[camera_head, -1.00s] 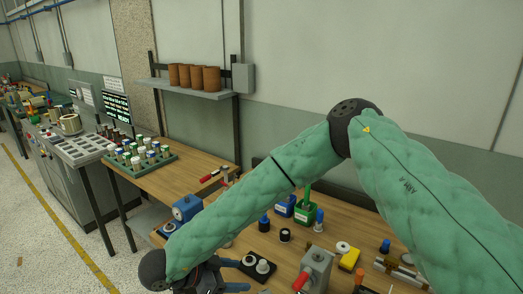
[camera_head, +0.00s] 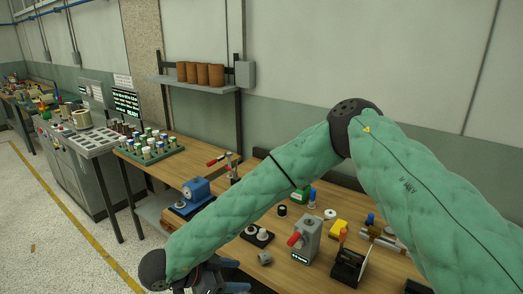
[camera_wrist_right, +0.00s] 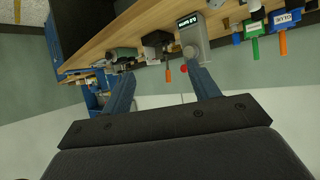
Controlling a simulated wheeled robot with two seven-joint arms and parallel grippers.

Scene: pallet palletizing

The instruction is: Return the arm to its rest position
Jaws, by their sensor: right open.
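My right arm, in a green quilted cover, reaches across the head view from the right and bends down to the lower left. My right gripper (camera_head: 234,274) is at the bottom edge, in front of the workbench (camera_head: 225,225). In the right wrist view its two blue fingers stand wide apart with nothing between them (camera_wrist_right: 164,88). The wrist view looks tilted, with the bench's items along the top of the picture. My left gripper is not in view.
On the bench are a grey device with a red knob (camera_head: 303,240), a blue machine (camera_head: 195,191), a black holder (camera_head: 348,264) and a yellow block (camera_head: 338,228). A green tray of bottles (camera_head: 150,150) is farther left. Open floor (camera_head: 60,240) lies at the left.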

